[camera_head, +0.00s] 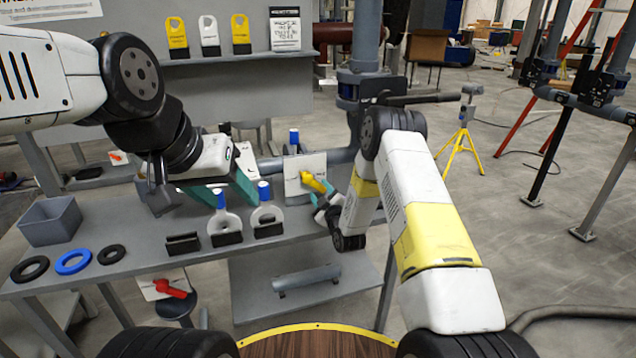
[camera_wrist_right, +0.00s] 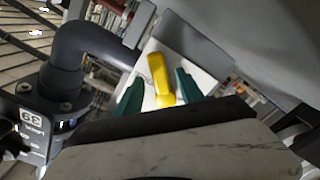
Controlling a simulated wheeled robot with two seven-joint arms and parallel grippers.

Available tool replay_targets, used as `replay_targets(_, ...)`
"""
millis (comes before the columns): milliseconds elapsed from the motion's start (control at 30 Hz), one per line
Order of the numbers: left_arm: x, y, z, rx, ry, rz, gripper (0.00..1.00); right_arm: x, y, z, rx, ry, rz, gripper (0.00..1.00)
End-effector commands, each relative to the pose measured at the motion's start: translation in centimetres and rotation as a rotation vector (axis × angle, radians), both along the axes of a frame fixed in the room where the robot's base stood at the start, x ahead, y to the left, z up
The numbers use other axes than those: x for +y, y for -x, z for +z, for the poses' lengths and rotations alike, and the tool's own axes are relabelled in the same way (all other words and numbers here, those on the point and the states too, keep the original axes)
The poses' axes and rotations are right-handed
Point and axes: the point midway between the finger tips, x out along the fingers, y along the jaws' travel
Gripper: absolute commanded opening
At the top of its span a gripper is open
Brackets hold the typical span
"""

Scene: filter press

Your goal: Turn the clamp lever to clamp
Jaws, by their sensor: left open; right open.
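A yellow lever (camera_head: 314,182) sits on a white plate (camera_head: 293,172) by the grey pipe at the back of the bench. I take it as the clamp lever. My right gripper (camera_head: 326,200) is open at the lever. In the right wrist view the yellow lever (camera_wrist_right: 161,78) lies between the two teal fingers (camera_wrist_right: 158,92), with gaps at its sides; whether either finger touches it I cannot tell. My left gripper (camera_head: 226,190) is open, teal fingers apart, above the bench behind the blue-topped white pieces. My arm partly hides the area right of the lever.
A grey bin (camera_head: 50,222), a blue ring (camera_head: 73,262) and black rings lie at left. A red lever (camera_head: 172,288) is below the front edge. A grey pipe (camera_wrist_right: 95,45) runs close to my right gripper.

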Motion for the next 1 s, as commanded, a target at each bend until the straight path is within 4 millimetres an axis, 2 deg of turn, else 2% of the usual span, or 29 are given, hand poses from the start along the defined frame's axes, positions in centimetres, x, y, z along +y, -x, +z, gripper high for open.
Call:
replay_targets(200, 0.0, 0.0, 0.0, 0.0, 0.0, 0.0, 0.55, 0.7, -2.1, 0.0, -0.001, 0.0, -0.001, 0.45)
replay_targets(500, 0.0, 0.0, 0.0, 0.0, 0.0, 0.0, 0.55, 0.7, -2.3, 0.0, 0.002, 0.001, -0.001, 0.45)
replay_targets(733, 0.0, 0.0, 0.0, 0.0, 0.0, 0.0, 0.55, 0.7, -2.3, 0.0, 0.002, 0.001, -0.001, 0.0)
replay_targets(1000, 0.0, 0.0, 0.0, 0.0, 0.0, 0.0, 0.55, 0.7, -2.3, 0.0, 0.001, 0.0, 0.0, 0.0)
